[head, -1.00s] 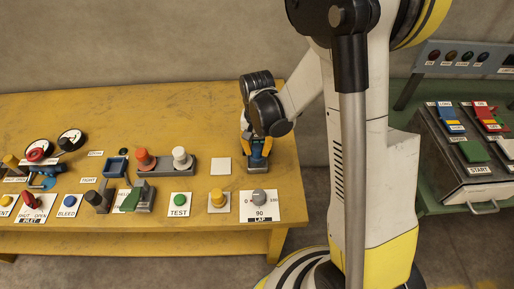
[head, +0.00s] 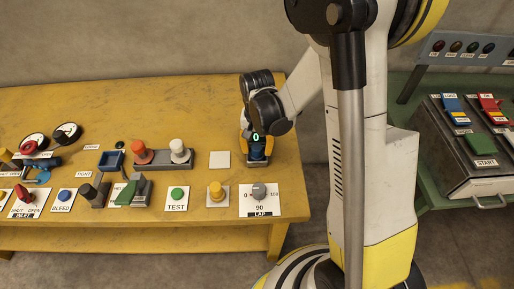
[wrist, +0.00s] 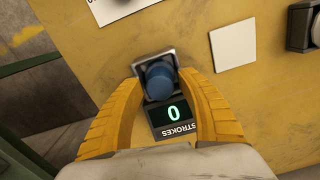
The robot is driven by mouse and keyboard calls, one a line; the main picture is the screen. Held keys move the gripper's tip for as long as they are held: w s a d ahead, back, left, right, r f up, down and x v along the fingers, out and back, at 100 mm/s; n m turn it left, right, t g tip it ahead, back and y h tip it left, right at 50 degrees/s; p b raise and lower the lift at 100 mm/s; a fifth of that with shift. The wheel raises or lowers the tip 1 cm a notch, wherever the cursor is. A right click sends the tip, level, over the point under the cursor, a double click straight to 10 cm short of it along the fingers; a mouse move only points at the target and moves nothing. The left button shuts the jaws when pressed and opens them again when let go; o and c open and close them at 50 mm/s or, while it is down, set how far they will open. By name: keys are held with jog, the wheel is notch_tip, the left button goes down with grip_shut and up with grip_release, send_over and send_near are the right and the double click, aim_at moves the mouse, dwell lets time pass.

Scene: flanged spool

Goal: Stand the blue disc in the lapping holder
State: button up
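The blue disc (wrist: 160,80) sits between my gripper's yellow fingers in the wrist view, at the square grey metal holder (wrist: 147,56). My gripper (wrist: 162,78) has a finger close against each side of the disc and looks shut on it. Whether the disc is fully seated is hidden. A dark display (wrist: 172,114) beside the holder reads a green 0 above the label STROKES.
A white square plate (head: 220,159) lies left of the holder. The LAP dial (head: 259,191) and a yellow button (head: 216,192) are in front of it. A grey block with red and white knobs (head: 162,157) stands further left. The bench's right edge (head: 296,150) is close by.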

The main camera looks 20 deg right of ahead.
dwell(0.3)
notch_tip(320, 180, up, 12)
dwell(0.4)
dwell(0.4)
jog(key=shift+r, duration=0.1)
jog(key=s+r+n+t, duration=0.5)
jog(key=s+r+t, duration=0.2)
jog(key=s, duration=0.5)
notch_tip(320, 180, up, 2)
jog(key=shift+s+r, duration=0.25)
jog(key=shift+s, duration=0.1)
